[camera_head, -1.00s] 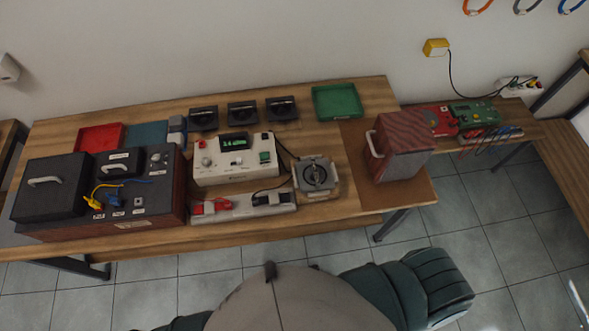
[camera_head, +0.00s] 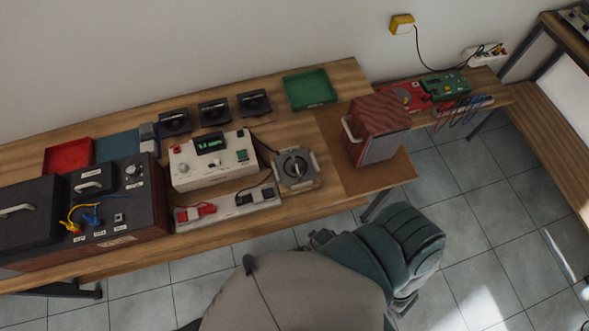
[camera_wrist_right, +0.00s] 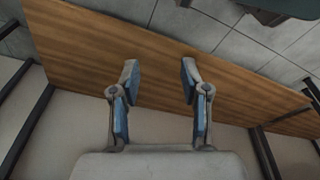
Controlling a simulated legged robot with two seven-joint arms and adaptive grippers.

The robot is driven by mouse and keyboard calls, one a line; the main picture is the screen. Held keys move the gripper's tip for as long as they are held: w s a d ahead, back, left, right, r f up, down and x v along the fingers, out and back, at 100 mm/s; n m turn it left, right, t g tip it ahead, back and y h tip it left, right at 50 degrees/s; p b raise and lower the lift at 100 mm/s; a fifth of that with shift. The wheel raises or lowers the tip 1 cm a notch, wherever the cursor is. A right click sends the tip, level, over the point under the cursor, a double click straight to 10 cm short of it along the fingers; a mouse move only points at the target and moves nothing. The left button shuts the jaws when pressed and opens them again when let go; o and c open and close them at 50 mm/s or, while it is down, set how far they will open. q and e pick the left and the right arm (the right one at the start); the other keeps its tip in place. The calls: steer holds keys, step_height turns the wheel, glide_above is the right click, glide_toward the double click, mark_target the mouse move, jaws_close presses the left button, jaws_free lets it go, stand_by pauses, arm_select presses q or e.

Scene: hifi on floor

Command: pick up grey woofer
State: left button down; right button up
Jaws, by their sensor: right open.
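A round dark unit in a square grey frame (camera_head: 296,169) lies on the wooden workbench (camera_head: 330,190), to the right of the cream meter box; it looks like a speaker driver, but I cannot be sure it is the grey woofer. My right gripper (camera_wrist_right: 160,76) is open and empty in the right wrist view, with a wooden surface beyond its fingers. In the head view my right arm is in front of the bench, clear of the round unit. My left gripper is not in view.
The cream meter box (camera_head: 213,160) and a grey strip (camera_head: 227,207) stand left of the round unit. A reddish wooden cabinet (camera_head: 378,127) stands to its right. A green tray (camera_head: 309,89) and several black units are behind. Tiled floor is open at right.

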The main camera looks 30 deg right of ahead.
steer(key=w+a+r+t, duration=0.1)
steer(key=w+r, duration=0.2)
steer(key=r, duration=1.2)
steer(key=w+a+r+t, duration=0.1)
steer(key=w+r, duration=0.3)
steer(key=r, duration=1.2)
steer(key=w+a+r+y, duration=0.3)
steer(key=w+a, duration=0.2)
steer(key=w, duration=0.3)
step_height(320, 180, up, 10)
steer(key=m+g+h, duration=0.3)
steer(key=m+g, duration=0.1)
steer(key=m, duration=0.1)
glide_above(296, 163)
step_height(296, 163, down, 12)
steer(key=shift+w+d+r, duration=0.1)
steer(key=shift+r, duration=0.15)
steer(key=shift+f, duration=2.65)
steer(key=shift+f+p, duration=0.1)
steer(key=shift+p, duration=0.25)
